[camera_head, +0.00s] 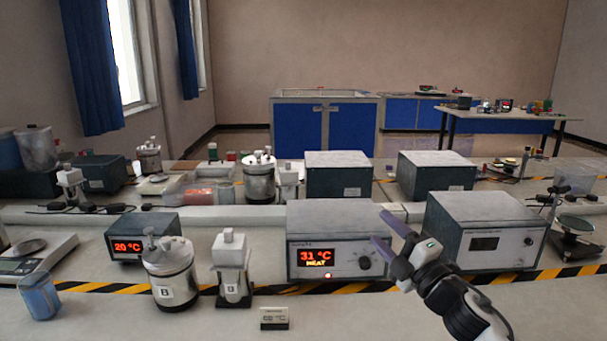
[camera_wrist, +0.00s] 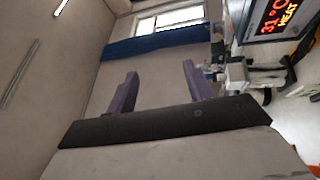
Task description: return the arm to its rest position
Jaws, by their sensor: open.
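My gripper (camera_head: 386,237) is raised in front of the bench at the right of centre in the head view. Its two purple fingers are apart with nothing between them. In the head view it overlaps the right edge of a grey control box (camera_head: 328,268) whose red display reads 31 °C HEAT. In the wrist view the gripper (camera_wrist: 158,90) shows both fingers spread against the wall and window. The lit box (camera_wrist: 268,22) also shows there at the top right, turned on its side. My forearm leaves the head view at the lower right.
A second grey box (camera_head: 485,242) with a dark display stands right of my gripper. To the left are a metal vessel marked B (camera_head: 172,280), a white-capped container (camera_head: 232,268), a box reading 20 °C (camera_head: 128,247), a blue cup (camera_head: 40,297) and a scale (camera_head: 30,262). A small label card (camera_head: 274,318) stands in front.

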